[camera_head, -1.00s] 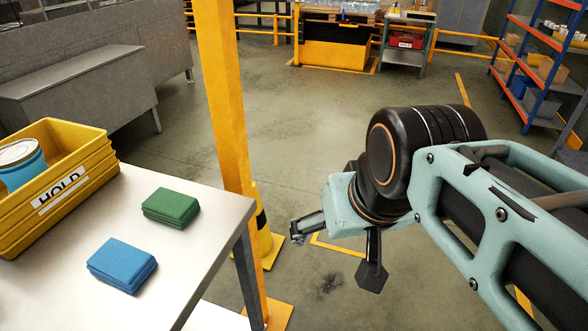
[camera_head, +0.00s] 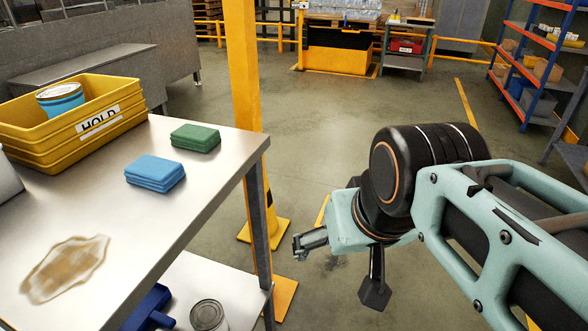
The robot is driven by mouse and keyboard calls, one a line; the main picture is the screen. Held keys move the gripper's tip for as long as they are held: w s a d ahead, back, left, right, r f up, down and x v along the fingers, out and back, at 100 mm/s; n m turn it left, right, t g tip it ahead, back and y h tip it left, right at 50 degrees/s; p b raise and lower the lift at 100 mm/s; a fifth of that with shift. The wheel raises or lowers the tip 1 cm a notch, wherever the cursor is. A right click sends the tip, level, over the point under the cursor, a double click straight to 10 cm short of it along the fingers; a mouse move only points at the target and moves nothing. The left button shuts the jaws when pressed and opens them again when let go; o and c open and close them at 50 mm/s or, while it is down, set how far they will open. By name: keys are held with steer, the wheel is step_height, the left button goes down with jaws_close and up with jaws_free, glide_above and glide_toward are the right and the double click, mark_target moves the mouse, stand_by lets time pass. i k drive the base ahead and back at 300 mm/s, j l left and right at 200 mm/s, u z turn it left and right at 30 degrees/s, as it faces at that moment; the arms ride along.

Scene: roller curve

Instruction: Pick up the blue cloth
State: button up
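The blue cloth (camera_head: 155,174) lies folded in a stack on the metal table (camera_head: 100,215), near its right edge. A folded green cloth (camera_head: 195,138) lies behind it and a little to the right. My gripper (camera_head: 303,243) is off the table to the right of the blue cloth, out over the floor. It is seen from the side and small, so its opening does not show clearly. Nothing shows in it.
A yellow bin marked HOLD (camera_head: 105,128) with a blue can (camera_head: 60,98) stands at the table's back left. A brown spill (camera_head: 66,268) lies in front. A yellow post (camera_head: 243,90) rises behind the table's right edge. A lower shelf holds a can (camera_head: 208,315).

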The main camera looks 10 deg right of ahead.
mark_target(159, 174)
steer(key=l+u, duration=0.15)
steer(key=u, duration=0.3)
steer(key=l+u, duration=0.2)
steer(key=u, duration=0.3)
steer(key=l+u, duration=0.15)
steer(key=u, duration=0.3)
